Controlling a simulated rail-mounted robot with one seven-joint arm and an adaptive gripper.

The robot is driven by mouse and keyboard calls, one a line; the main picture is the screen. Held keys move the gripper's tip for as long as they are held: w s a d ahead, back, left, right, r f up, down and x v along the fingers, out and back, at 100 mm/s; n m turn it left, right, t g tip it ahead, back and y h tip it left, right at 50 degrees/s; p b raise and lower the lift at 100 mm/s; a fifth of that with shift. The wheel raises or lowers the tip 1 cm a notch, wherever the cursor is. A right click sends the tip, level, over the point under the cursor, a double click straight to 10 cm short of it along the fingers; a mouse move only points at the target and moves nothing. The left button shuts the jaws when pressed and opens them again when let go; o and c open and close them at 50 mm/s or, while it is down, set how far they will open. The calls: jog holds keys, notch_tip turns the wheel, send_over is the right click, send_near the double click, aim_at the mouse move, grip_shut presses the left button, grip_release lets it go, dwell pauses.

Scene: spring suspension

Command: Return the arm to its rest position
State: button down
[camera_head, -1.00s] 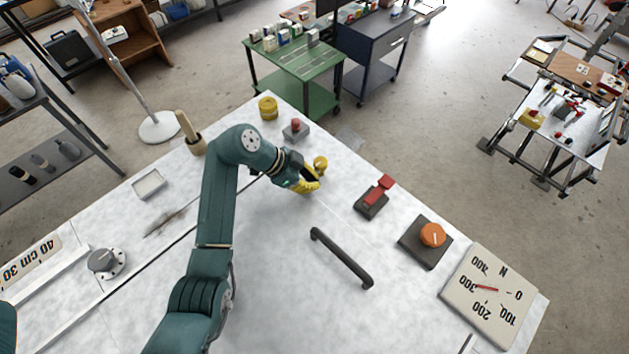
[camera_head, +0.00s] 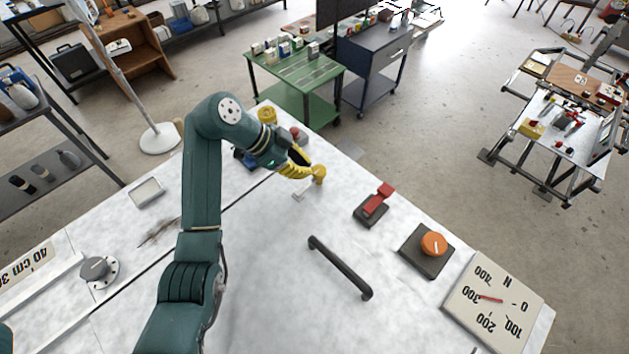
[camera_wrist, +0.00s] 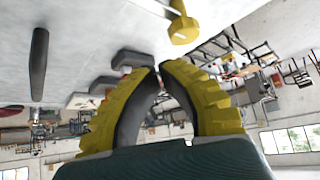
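My arm reaches over the white worktop (camera_head: 250,300), bent at the wrist joint, with my gripper (camera_head: 308,171) at its end. In the wrist view my gripper (camera_wrist: 158,67) has its two yellow, dark-lined fingers arched together, tips meeting or nearly so. Nothing shows between them. A yellow knob (camera_head: 319,173) on the worktop appears right beside the fingertips in the head view. In the wrist view the yellow knob (camera_wrist: 184,30) is apart from the fingers. My arm partly hides the objects behind it.
A black bar handle (camera_head: 340,267), a red lever switch (camera_head: 374,204), an orange knob (camera_head: 433,243) and a dial gauge (camera_head: 494,303) stand to the right. A grey knob (camera_head: 95,268) and shallow tray (camera_head: 147,192) are at left. A yellow cylinder (camera_head: 267,115) stands behind.

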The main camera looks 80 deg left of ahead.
jog(key=shift+r, duration=0.15)
